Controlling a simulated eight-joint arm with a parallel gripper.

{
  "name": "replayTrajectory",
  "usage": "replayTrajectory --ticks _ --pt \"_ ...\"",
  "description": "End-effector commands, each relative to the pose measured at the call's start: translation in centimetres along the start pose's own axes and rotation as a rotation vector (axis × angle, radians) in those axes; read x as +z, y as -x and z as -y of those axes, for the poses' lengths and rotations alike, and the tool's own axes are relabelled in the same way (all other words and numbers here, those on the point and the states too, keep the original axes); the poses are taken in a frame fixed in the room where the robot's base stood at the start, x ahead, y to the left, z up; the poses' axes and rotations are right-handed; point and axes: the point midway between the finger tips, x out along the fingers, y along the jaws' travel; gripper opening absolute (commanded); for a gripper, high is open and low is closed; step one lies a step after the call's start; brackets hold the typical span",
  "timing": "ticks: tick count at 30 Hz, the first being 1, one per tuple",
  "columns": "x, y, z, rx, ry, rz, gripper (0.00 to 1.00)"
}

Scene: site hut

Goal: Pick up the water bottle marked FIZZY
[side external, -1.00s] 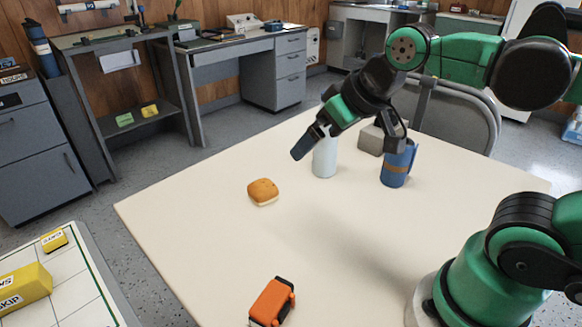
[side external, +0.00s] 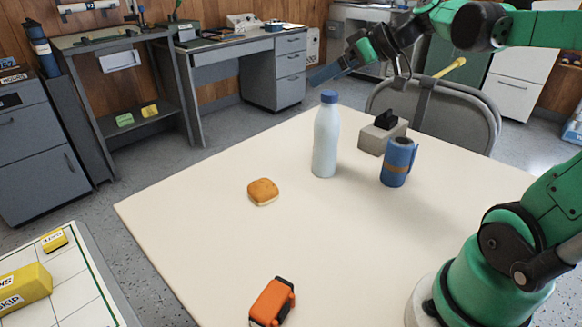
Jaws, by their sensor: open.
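A pale blue-white bottle (side external: 326,142) with a blue cap stands upright on the cream table (side external: 200,235), toward its back. No FIZZY marking can be read on the side facing this camera. My gripper (side external: 318,76) is raised above and behind the bottle in the picture, slightly left of its cap. It is open and empty, with its dark fingers pointing left and slightly down, apart from the bottle. Only one finger shows clearly.
A bread roll (side external: 263,191) and an orange object (side external: 272,302) lie nearer. A folding chair (side external: 440,108) stands behind. The table's middle is clear.

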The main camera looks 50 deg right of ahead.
Motion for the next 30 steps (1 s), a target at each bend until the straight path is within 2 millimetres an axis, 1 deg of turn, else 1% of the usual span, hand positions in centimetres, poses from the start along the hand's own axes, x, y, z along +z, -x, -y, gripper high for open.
replayTrajectory --ticks 1,5,7,9,11,18,22,26,30 --pt "-0.1 0.4 -1.7 0.009 0.012 -0.052 1.00" --pt "-0.3 1.9 -5.5 0.037 0.083 -0.199 1.00" --pt "-0.3 2.9 -7.5 0.067 0.128 -0.279 1.00" --pt "0.8 1.7 -7.3 0.056 0.134 -0.275 1.00" --pt "1.8 0.9 -7.4 0.055 0.134 -0.274 1.00" --pt "5.8 -2.3 -8.1 0.054 0.134 -0.272 1.00" --pt "7.6 -3.7 -8.4 0.054 0.134 -0.271 1.00" --pt "8.6 -4.5 -8.5 0.054 0.134 -0.271 1.00" --pt "8.5 -5.8 -8.6 0.052 0.135 -0.270 1.00"
